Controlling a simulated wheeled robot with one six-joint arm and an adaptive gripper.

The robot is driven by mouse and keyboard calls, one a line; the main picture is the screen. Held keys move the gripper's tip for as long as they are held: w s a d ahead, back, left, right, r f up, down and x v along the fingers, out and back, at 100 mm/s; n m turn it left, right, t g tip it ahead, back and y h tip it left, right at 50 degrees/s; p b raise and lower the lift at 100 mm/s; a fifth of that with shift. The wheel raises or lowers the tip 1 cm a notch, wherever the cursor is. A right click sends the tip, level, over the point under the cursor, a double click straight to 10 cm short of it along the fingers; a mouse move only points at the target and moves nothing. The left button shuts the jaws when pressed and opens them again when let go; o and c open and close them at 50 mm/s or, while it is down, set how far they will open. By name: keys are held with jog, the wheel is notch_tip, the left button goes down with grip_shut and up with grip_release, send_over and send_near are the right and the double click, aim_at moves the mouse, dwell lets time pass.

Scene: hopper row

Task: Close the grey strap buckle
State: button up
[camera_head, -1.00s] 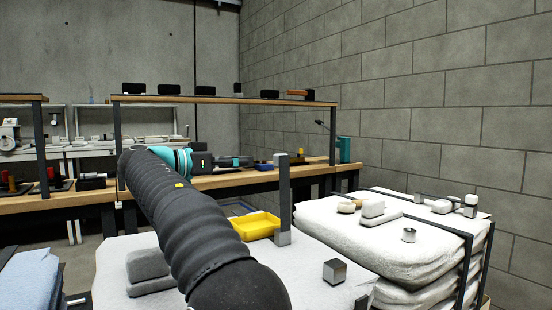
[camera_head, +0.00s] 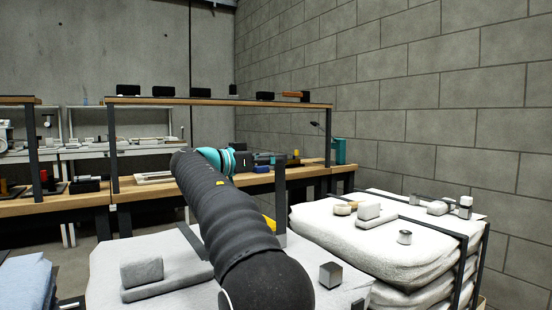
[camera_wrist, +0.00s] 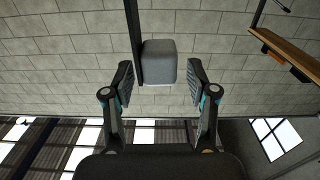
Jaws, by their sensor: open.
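A dark upright bar (camera_head: 281,205), which looks like the raised lever of the strap buckle, stands on the near white sack stack. A grey block (camera_head: 281,160) sits at its top; it also shows in the wrist view (camera_wrist: 158,63), beside the dark bar (camera_wrist: 133,35). My gripper (camera_head: 268,160) is at the height of the bar's top. In the wrist view my gripper (camera_wrist: 158,84) is open, its fingers to either side of the block in the picture, with gaps on both sides. I cannot tell how far ahead the block is. My arm partly hides the lever's foot.
A grey block on a flat plate (camera_head: 142,271) and a small metal cube (camera_head: 331,274) sit on the near stack (camera_head: 110,255). A second sack stack (camera_head: 330,230) with several small parts stands right. A wooden bench (camera_head: 75,203) and shelf (camera_head: 220,102) are behind.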

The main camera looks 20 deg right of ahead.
jog(key=shift+w+d, duration=0.15)
jog(key=shift+d, duration=0.45)
grip_shut()
jog(key=shift+s+b, duration=0.25)
jog(key=shift+b, duration=0.15)
